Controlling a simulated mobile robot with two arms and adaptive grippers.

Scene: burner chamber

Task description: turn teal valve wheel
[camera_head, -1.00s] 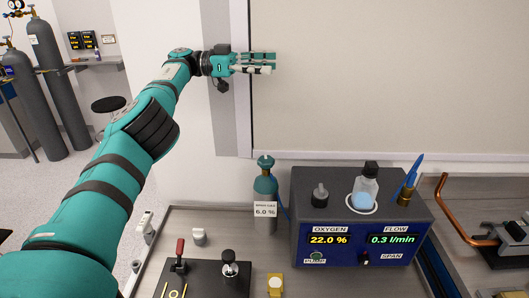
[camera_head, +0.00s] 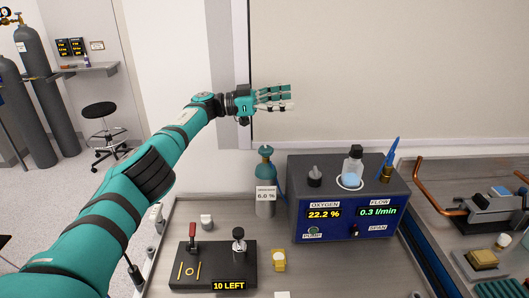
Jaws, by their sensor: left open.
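A small teal and grey gas bottle (camera_head: 267,178) stands upright on the bench, left of the blue analyser. Its teal top (camera_head: 266,151) looks like the valve wheel, but it is too small to make out clearly. A white label on the bottle reads 6.0 %. My left gripper (camera_head: 289,97) is open and empty, pointing right in front of the pale panel. It appears above the bottle top in the picture and apart from it. My right gripper is not in view.
The blue analyser (camera_head: 345,208) reads 22.2 % oxygen and 0.3 l/min, with a clear flask (camera_head: 352,168) on top. A black plate (camera_head: 212,266) with a red-handled lever (camera_head: 193,240) lies in front. A copper pipe (camera_head: 425,185) is at right. A stool (camera_head: 100,112) stands far left.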

